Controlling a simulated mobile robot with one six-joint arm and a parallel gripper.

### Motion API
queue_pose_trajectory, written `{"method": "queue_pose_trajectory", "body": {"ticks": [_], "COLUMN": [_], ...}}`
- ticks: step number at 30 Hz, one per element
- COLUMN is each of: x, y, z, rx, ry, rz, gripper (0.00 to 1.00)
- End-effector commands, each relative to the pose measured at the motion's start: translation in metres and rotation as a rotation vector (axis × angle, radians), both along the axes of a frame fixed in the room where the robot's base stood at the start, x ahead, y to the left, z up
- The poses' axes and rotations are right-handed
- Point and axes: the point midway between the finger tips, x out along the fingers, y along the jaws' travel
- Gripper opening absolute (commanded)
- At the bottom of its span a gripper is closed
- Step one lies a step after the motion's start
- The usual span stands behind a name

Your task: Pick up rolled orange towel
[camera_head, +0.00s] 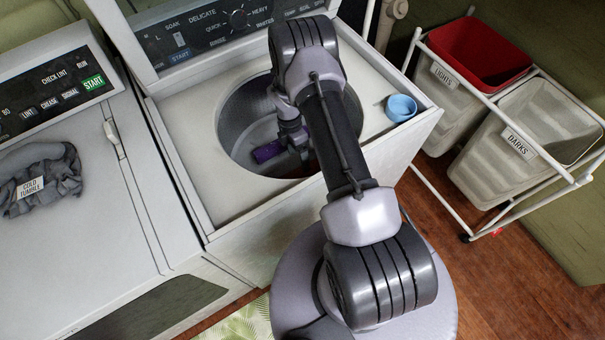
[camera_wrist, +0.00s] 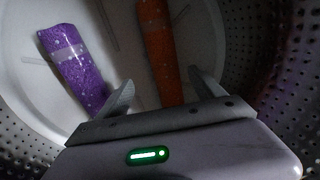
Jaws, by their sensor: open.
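The rolled orange towel (camera_wrist: 160,45) lies on the floor of the washer drum in the wrist view, long and dark orange, running away from between my fingers. Its near end is hidden behind my gripper. My gripper (camera_wrist: 160,95) is open, with one finger on each side of the towel's line; I cannot tell how far above it they are. A rolled purple towel (camera_wrist: 75,68) with a pale band lies to the left, apart from the orange one. In the head view my arm reaches down into the drum, and the purple towel (camera_head: 268,152) shows there; the orange one is hidden.
The perforated drum wall (camera_wrist: 270,60) curves closely around my gripper. A dryer with a grey cloth (camera_head: 45,180) stands left; a hamper rack with bins (camera_head: 520,140) stands right.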

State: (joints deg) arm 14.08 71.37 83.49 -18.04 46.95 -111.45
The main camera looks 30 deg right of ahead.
Motion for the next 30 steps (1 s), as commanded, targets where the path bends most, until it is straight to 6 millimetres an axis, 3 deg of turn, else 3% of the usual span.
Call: {"method": "queue_pose_trajectory", "body": {"ticks": [5, 11, 17, 27, 30], "x": [-0.008, -0.022, -0.022, -0.022, -0.022], "y": [0.001, 0.001, 0.001, 0.001, 0.001], "z": [-0.017, -0.053, -0.052, -0.052, -0.052], "rx": [0.001, 0.0, 0.0, 0.0, 0.0], "ry": [0.002, 0.001, -0.001, -0.001, -0.001], "rz": [-0.001, -0.002, -0.001, -0.001, -0.001], "gripper": [0.78, 0.78, 0.78, 0.11, 0.08]}}
